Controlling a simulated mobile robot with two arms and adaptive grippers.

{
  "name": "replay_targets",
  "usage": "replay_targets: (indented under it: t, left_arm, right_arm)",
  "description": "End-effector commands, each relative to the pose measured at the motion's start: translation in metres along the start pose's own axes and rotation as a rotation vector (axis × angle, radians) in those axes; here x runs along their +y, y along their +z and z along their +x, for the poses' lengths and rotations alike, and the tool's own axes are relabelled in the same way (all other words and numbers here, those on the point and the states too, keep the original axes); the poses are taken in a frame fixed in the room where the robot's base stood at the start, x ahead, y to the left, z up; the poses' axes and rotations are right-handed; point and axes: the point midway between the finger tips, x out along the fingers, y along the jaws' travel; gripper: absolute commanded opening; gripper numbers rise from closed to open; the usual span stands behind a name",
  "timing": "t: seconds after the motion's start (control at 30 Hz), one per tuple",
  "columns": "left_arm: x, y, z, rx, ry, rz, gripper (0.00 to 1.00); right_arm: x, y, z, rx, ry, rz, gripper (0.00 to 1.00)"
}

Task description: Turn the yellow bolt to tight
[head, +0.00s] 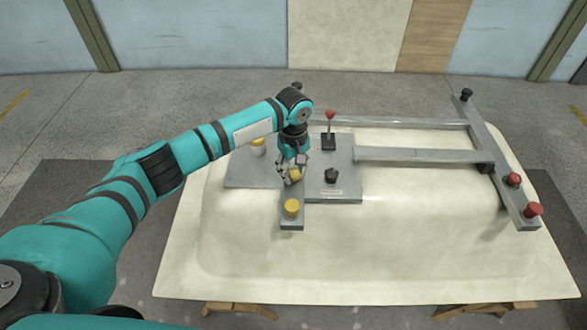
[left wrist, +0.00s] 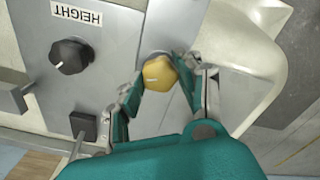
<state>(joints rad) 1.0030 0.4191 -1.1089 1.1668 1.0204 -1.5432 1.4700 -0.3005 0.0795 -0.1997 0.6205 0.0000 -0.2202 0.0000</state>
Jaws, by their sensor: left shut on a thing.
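A yellow bolt (head: 295,174) with a knob-like head sits on a grey metal bar on the fixture, at the middle of the head view. My left gripper (head: 287,172) reaches down to it from above and is shut on it. In the left wrist view the yellow bolt (left wrist: 159,74) lies between the two fingers of the gripper (left wrist: 160,82), and a small pale mark shows on its head. Its shaft is hidden.
A black knob (head: 331,175) is close to the right, with a HEIGHT label (left wrist: 77,13) beside it. A red-topped lever (head: 330,116) stands behind. Grey rails with red knobs (head: 533,209) cross the right side of the pale tub shell (head: 400,250). Its front is clear.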

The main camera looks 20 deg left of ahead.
Motion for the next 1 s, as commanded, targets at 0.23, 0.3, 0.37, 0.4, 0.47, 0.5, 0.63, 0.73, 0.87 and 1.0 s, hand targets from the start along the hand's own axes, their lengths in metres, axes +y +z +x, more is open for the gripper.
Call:
replay_targets:
  t: [0.23,0.3,0.37,0.4,0.47,0.5,0.63,0.73,0.87,1.0]
  left_arm:
    - [0.0,0.0,-0.002,0.0,0.0,0.02,0.03]
    - [0.0,0.0,-0.002,0.0,0.0,0.041,0.03]
    - [0.0,0.0,-0.003,-0.001,-0.001,0.067,0.03]
    - [0.0,0.0,-0.003,-0.002,-0.001,0.088,0.03]
    - [0.0,0.001,-0.004,-0.002,-0.001,0.124,0.03]
    - [0.0,0.001,-0.004,-0.003,-0.001,0.152,0.03]
    - [0.0,0.001,-0.004,-0.004,0.0,0.259,0.03]
    - [0.0,0.001,-0.005,-0.003,0.0,0.354,0.03]
    - [0.0,0.001,-0.004,-0.004,0.0,0.476,0.03]
    - [0.0,0.001,-0.003,-0.004,0.0,0.61,0.03]
  right_arm:
    - [0.0,0.0,-0.004,0.0,0.0,0.0,0.61]
    - [0.0,-0.001,-0.007,0.0,0.0,0.0,0.61]
    - [0.0,-0.001,-0.01,0.0,0.0,0.0,0.61]
    - [0.0,-0.001,-0.013,0.0,0.0,0.0,0.61]
    - [0.0,-0.002,-0.018,0.0,0.0,0.0,0.61]
    - [0.0,-0.002,-0.021,0.0,0.0,0.0,0.61]
    - [0.0,-0.003,-0.032,0.0,0.0,0.0,0.61]
    - [0.001,-0.004,-0.04,0.0,0.0,0.0,0.61]
    - [0.001,-0.004,-0.049,0.0,0.0,0.0,0.61]
    - [0.001,-0.005,-0.057,0.0,0.0,0.0,0.61]
